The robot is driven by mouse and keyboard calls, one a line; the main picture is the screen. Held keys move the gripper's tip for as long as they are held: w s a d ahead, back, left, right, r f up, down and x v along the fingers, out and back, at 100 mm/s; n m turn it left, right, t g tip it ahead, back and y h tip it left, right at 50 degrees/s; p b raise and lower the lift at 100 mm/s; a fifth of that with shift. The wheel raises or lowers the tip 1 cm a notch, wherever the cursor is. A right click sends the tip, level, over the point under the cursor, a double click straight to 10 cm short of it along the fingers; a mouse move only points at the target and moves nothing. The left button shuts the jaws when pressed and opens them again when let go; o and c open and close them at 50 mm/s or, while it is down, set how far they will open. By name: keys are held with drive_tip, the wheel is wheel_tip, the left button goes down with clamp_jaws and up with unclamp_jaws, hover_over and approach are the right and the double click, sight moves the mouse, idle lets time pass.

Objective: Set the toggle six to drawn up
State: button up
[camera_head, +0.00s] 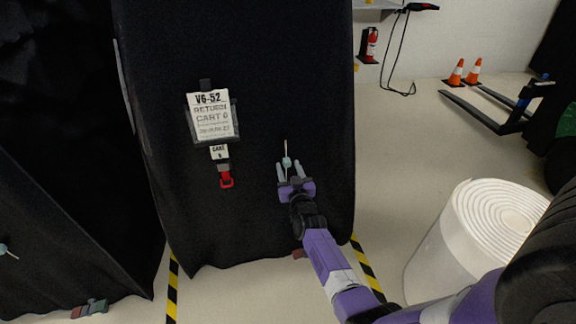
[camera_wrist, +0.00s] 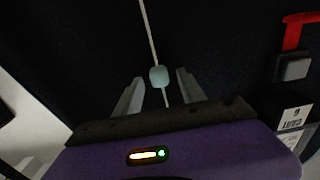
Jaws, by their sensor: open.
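The toggle (camera_head: 287,161) is a small pale blue-green piece on a thin light cord, hanging in front of a cart's black cover (camera_head: 270,70). In the wrist view the toggle (camera_wrist: 158,76) sits just beyond and between the fingertips, with the cord running up from it and a short end below. My gripper (camera_head: 285,168) is open, its fingers on either side of the cord's lower end. The wrist view shows a gap between each finger and the toggle. The label beside it reads "CART 6" (camera_head: 219,152).
A sign (camera_head: 211,116) and a red pull tag (camera_head: 226,179) hang left of my gripper. Another black-covered cart stands at the left, with its own toggle (camera_head: 3,249). A large white roll (camera_head: 490,225) stands at the right. Traffic cones (camera_head: 456,73) and pallet forks (camera_head: 500,110) are farther back.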

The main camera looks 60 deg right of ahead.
drive_tip(key=p+v, duration=0.2)
drive_tip(key=v, duration=0.4)
drive_tip(key=shift+s+a+p, duration=0.15)
drive_tip(key=shift+s+p, duration=0.05)
drive_tip(key=shift+p, duration=0.15)
drive_tip(key=a+r+n+t+y, duration=0.1)
drive_tip(key=a+r+t, duration=0.2)
drive_tip(key=a+r, duration=0.25)
drive_tip(key=s+a+r+n+t+y, duration=0.1)
drive_tip(key=s+a+r+n+y, duration=0.15)
drive_tip(key=a, duration=0.55)
drive_tip(key=s+a+r+n+t+y, duration=0.1)
drive_tip(key=s+a+r+n+y, duration=0.2)
drive_tip(key=a, duration=0.5)
drive_tip(key=s+a+r+n+g+y, duration=0.1)
drive_tip(key=s+a+r+y, duration=0.2)
drive_tip(key=s+a, duration=0.7)
drive_tip(key=s+a+r+n+y+p, duration=0.1)
drive_tip(key=s+a+r+y, duration=0.3)
drive_tip(key=s+a, duration=0.5)
drive_tip(key=shift+s+a+r+n+g, duration=0.35)
drive_tip(key=shift+a+n+g, duration=0.1)
drive_tip(key=shift+n, duration=0.3)
